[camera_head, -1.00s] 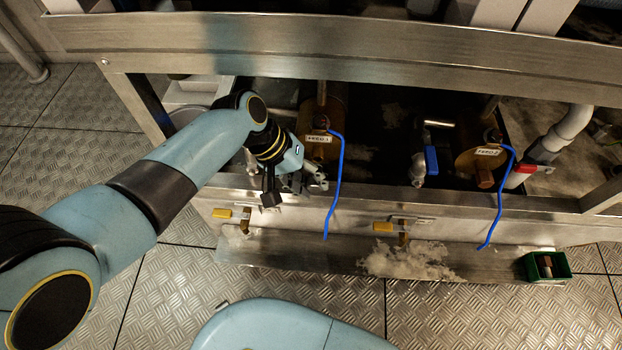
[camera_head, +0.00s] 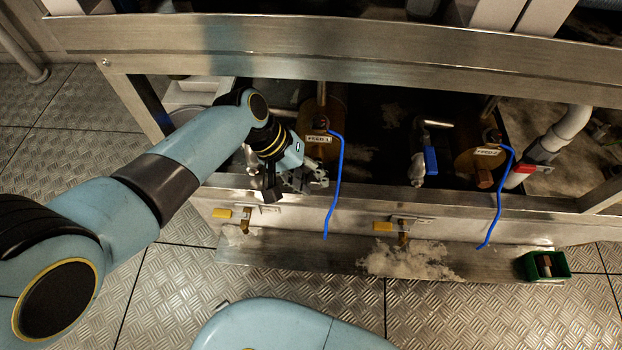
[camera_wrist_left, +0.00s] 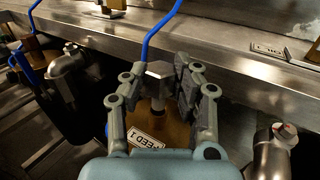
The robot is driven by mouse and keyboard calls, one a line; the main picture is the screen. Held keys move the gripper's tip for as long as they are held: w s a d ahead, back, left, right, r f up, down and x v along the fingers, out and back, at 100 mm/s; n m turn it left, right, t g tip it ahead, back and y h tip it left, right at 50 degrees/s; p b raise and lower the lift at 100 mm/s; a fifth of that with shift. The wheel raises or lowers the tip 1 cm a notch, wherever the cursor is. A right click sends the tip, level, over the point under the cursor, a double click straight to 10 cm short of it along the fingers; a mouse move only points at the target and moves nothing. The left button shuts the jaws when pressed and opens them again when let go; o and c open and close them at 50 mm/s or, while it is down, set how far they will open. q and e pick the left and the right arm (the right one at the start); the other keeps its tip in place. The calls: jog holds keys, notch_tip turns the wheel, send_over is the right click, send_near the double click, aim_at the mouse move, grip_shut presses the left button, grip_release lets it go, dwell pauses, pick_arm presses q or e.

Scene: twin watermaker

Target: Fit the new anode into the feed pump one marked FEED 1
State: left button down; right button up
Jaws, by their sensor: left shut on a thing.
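The feed pump marked FEED 1 (camera_head: 325,152) is a brass cylinder behind the steel sill. Its label (camera_wrist_left: 150,141) also shows in the left wrist view. My left gripper (camera_head: 316,181) is at the near end of this pump. In the left wrist view its fingers (camera_wrist_left: 162,80) are shut on a grey hex-headed plug, which I take for the anode (camera_wrist_left: 160,70). A thinner shank (camera_wrist_left: 157,102) runs from the head towards the brass pump body. I cannot tell how far it is seated. My right gripper is not in view.
A blue cable (camera_head: 337,185) hangs over the sill close beside the left gripper. The second pump (camera_head: 478,158), with its own blue cable, stands to the right. A blue-handled valve (camera_head: 431,160) is between them. A green box (camera_head: 530,266) holding a small part stands at lower right.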

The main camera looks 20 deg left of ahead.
pick_arm(q)
jog(key=shift+w+a+b, duration=0.2)
jog(key=shift+w+a, duration=0.05)
jog(key=shift+w, duration=0.5)
jog(key=shift+w+a+b, duration=0.2)
jog(key=shift+w, duration=0.5)
jog(key=shift+w, duration=0.2)
jog(key=c, duration=0.9)
grip_release()
jog(key=shift+s, duration=0.2)
